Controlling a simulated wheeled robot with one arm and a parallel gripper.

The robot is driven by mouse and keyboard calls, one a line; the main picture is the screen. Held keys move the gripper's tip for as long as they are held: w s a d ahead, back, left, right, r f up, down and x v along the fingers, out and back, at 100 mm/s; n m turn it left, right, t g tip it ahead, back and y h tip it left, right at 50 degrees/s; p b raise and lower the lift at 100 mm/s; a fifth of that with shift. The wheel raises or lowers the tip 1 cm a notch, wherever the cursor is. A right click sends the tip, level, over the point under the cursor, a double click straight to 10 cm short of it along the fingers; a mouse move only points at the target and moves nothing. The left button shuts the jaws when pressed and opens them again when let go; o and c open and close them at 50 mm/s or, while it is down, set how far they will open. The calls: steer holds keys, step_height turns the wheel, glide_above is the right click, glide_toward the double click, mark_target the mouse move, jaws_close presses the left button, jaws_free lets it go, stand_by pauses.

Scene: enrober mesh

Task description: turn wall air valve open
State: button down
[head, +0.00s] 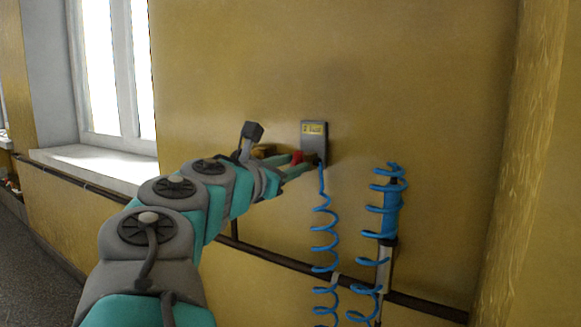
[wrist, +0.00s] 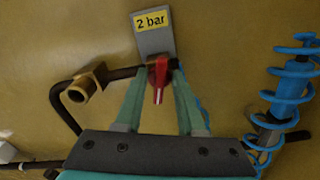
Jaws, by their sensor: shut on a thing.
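The wall air valve has a red handle (wrist: 158,80) in front of a dark pipe, below a grey plate (wrist: 153,35) with a yellow "2 bar" label. In the head view the red handle (head: 297,158) shows beside the grey plate (head: 314,138). My gripper (wrist: 158,76) is shut on the red handle, with one green finger on each side of it. The handle points down in the wrist view, toward my palm. The gripper also shows at the wall in the head view (head: 304,164). My fingertips partly hide the valve body.
A brass fitting (wrist: 80,88) on a dark bent pipe is left of the gripper. A blue coiled hose (head: 323,228) hangs below the valve. A second blue coil (head: 392,205) is wound around a rod to its right. A window sill (head: 95,165) juts out at left.

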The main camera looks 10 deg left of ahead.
steer(key=shift+d+f+m+b, duration=0.15)
steer(key=shift+m+b, duration=1.85)
steer(key=shift+m, duration=1.65)
steer(key=shift+d+f+m+b, duration=0.15)
steer(key=shift+m+b, duration=1.8)
steer(key=shift+m, duration=1.7)
steer(key=shift+a, duration=0.1)
steer(key=c, duration=0.9)
jaws_free()
